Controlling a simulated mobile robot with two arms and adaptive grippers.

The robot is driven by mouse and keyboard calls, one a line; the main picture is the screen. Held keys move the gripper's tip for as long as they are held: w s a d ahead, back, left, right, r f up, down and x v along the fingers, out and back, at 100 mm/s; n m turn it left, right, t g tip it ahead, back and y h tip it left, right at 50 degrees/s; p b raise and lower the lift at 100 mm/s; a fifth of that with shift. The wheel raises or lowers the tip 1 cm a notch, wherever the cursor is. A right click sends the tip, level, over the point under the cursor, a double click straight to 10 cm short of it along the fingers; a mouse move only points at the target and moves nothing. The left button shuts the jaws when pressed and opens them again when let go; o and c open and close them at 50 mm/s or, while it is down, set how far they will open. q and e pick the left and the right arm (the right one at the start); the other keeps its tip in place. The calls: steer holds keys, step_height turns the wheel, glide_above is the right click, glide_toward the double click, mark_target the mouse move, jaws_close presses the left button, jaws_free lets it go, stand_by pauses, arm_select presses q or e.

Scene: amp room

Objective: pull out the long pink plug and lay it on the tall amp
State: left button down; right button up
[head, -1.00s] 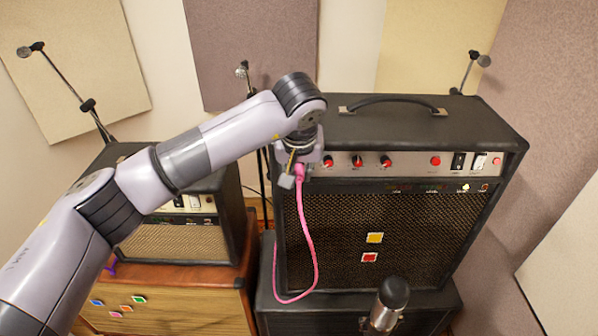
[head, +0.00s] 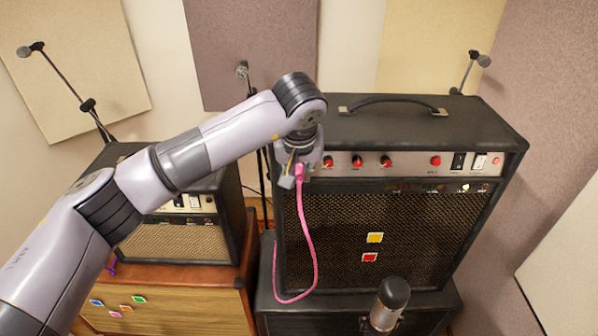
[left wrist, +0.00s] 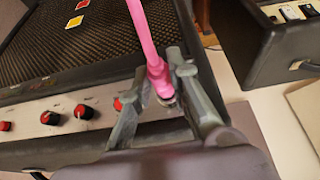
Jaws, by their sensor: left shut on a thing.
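The long pink plug (left wrist: 158,78) sits between the two fingers of my left gripper (left wrist: 163,72), which is shut on it. In the head view the pink plug (head: 299,171) and my left gripper (head: 292,178) are at the left end of the tall amp's control panel. A pink cable hangs from the plug in a loop down the front of the tall amp (head: 340,225). The fingers and wrist hide part of the panel there, and I cannot tell whether the plug's tip is in a socket. My right gripper is not in view.
The tall amp's top (head: 400,125) is bare except for a carry handle (head: 392,102). A smaller amp (head: 185,241) stands left on a wooden cabinet (head: 190,300). A microphone (head: 391,300) stands in front of the tall amp. Microphone stands are behind.

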arm_select(q)
steer(key=shift+s+r+b, duration=0.2)
steer(key=shift+s+b, duration=0.1)
steer(key=shift+s, duration=0.75)
steer(key=shift+s+r+b, duration=0.15)
steer(key=shift+s+b, duration=0.15)
steer(key=shift+s, duration=0.7)
steer(key=s+a+f+b, duration=0.3)
steer(key=s+a+f, duration=0.2)
steer(key=a, duration=0.4)
steer(key=s+a+f+b, duration=0.3)
steer(key=s+a+f, duration=0.3)
steer(key=a, duration=0.4)
steer(key=shift+f, duration=0.75)
